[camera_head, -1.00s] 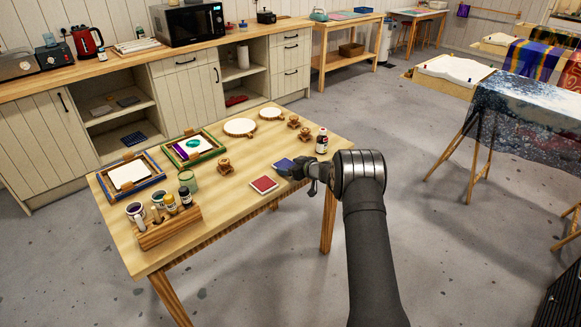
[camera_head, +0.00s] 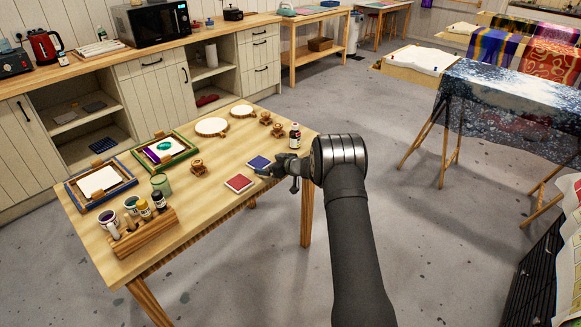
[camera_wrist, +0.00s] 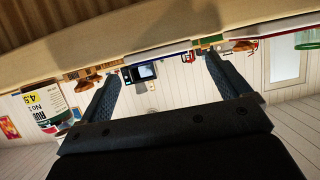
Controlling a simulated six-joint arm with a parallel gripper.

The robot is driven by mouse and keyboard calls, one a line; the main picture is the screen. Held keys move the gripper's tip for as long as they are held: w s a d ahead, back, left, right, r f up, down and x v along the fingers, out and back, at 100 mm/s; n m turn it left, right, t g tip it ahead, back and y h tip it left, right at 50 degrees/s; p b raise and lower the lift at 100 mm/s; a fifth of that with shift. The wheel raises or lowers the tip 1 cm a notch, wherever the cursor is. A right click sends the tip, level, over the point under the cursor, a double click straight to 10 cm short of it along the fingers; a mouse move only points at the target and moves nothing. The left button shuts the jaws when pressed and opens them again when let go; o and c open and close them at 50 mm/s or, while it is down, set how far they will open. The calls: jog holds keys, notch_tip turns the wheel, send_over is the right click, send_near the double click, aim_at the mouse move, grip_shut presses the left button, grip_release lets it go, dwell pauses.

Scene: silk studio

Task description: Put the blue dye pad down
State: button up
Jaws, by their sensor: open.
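The blue dye pad (camera_head: 258,162) lies flat on the wooden table near its right side, just behind the red dye pad (camera_head: 239,183). My gripper (camera_head: 270,172) is low over the table at the blue pad's near right edge, with its fingers spread. In the wrist view the picture is upside down, and the two fingers (camera_wrist: 163,80) stand wide apart. A thin blue and white edge (camera_wrist: 150,55), likely the blue pad, shows past the fingertips, and a red edge (camera_wrist: 270,43) shows at the right. Nothing is clearly gripped. Whether a finger touches the pad cannot be told.
A dark bottle (camera_head: 295,136) stands behind my gripper. Wooden stamps (camera_head: 199,168), round white hoops (camera_head: 212,126), framed screens (camera_head: 100,183), a green cup (camera_head: 160,184) and a rack of dye jars (camera_head: 145,232) fill the rest. The table front (camera_head: 200,215) is bare.

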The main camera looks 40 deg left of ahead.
jog(key=v, duration=1.3)
jog(key=shift+d, duration=0.3)
jog(key=shift+o, duration=0.5)
jog(key=shift+d+r, duration=0.1)
jog(key=shift+d, duration=0.2)
jog(key=h, duration=0.4)
send_near(259, 162)
jog(key=x, duration=0.7)
jog(key=shift+a+f, duration=0.2)
jog(key=shift+a, duration=0.1)
jog(key=shift+c, duration=0.5)
